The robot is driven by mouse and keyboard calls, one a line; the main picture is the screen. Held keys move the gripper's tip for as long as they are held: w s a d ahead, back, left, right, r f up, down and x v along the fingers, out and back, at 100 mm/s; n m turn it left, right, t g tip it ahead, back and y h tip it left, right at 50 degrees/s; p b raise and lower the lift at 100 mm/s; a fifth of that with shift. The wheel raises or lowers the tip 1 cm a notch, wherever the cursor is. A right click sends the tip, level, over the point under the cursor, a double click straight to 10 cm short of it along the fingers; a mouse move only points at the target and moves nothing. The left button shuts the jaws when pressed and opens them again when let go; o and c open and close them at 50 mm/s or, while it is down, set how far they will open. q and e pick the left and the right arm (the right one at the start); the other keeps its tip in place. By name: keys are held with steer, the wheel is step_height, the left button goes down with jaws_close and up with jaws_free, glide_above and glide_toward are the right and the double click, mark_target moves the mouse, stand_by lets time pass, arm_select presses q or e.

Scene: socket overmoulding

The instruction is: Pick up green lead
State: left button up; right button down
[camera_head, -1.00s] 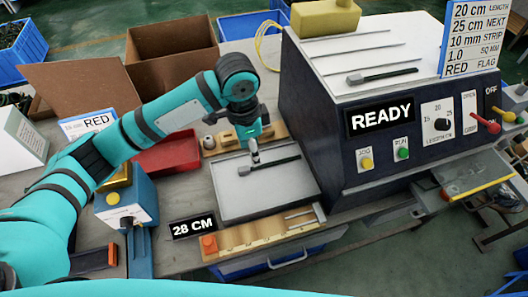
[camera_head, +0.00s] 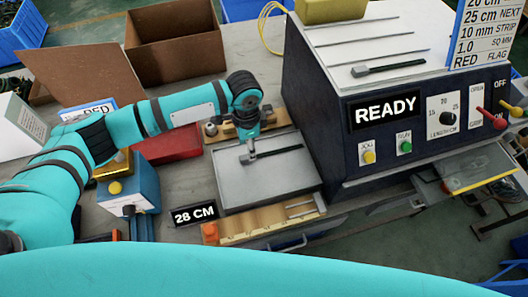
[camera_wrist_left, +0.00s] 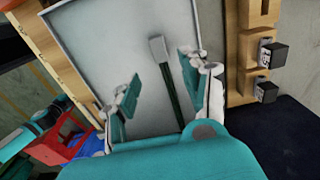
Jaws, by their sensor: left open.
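The dark green lead (camera_wrist_left: 170,85) with a grey flat end lies on the grey metal tray (camera_wrist_left: 90,50) in the left wrist view. It also shows in the head view (camera_head: 278,153), lying across the tray (camera_head: 270,180). My left gripper (camera_wrist_left: 158,84) is open, with one finger on each side of the lead and a gap to both. In the head view the left gripper (camera_head: 249,152) points down at the lead's left part. I cannot tell whether the fingertips touch the tray. My right gripper is not in view.
The dark machine (camera_head: 350,150) marked READY stands right of the tray, with another lead (camera_head: 388,68) on its top. A wooden rack (camera_head: 265,226) lies in front. A red tray (camera_head: 170,142) and a blue device (camera_head: 130,188) stand to the left.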

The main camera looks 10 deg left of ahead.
mark_target(272, 152)
arm_select(q)
step_height(272, 152, down, 5)
steer(key=shift+a+f+p, duration=0.15)
steer(key=shift+p, duration=0.5)
jaws_close()
